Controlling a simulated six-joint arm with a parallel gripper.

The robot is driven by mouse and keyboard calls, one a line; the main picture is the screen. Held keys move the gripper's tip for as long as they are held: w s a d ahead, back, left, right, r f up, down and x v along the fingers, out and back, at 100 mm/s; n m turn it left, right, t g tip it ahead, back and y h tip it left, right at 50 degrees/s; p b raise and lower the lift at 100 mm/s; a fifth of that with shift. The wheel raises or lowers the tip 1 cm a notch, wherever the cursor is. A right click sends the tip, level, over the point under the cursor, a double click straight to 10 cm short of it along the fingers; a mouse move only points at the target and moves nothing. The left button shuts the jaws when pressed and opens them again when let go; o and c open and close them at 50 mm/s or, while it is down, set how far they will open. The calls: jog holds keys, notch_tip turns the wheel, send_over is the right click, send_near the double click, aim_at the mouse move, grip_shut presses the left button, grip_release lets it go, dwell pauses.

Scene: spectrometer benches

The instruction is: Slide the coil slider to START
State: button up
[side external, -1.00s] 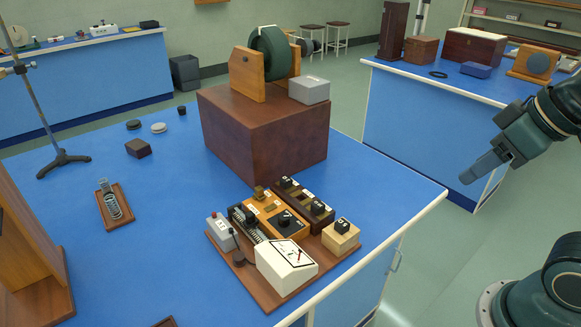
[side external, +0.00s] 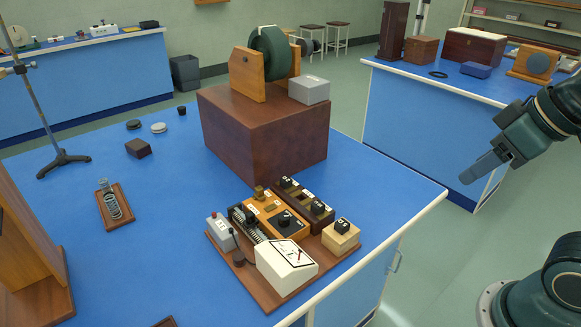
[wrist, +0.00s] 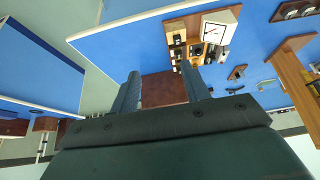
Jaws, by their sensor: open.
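The control board (side external: 262,291) is a brown wooden base near the front edge of the blue bench. It carries a white meter (side external: 286,266), an orange dial box (side external: 278,216), a grey box with a red button (side external: 220,232) and a dark ribbed coil strip (side external: 247,225). The coil slider and a START mark are too small to make out. My gripper (side external: 486,170) is open and empty, well to the right of the bench edge and above the floor. In the wrist view my gripper (wrist: 162,90) shows two parted fingers, with the control board (wrist: 233,14) beyond them.
A large brown block (side external: 265,140) bearing a green wheel (side external: 270,52) and a grey box (side external: 309,89) stands behind the board. A wooden block with a dark knob (side external: 341,240) sits at the board's right end. The air between my gripper and the board looks clear.

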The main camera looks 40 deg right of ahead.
jog(key=shift+c, duration=0.7)
jog(key=shift+w+r, duration=0.1)
jog(key=w+a+r+g, duration=0.15)
jog(key=w+a, duration=0.25)
jog(key=w, duration=0.6)
jog(key=w+a+r+g, duration=0.1)
jog(key=w+a+r, duration=0.15)
jog(key=w, duration=0.85)
jog(key=w+a+f+g, duration=0.3)
jog(key=w+a+f, duration=1.1)
jog(key=w, duration=0.1)
jog(key=shift+w+f, duration=0.2)
jog(key=shift+f, duration=0.15)
jog(key=shift+f, duration=0.15)
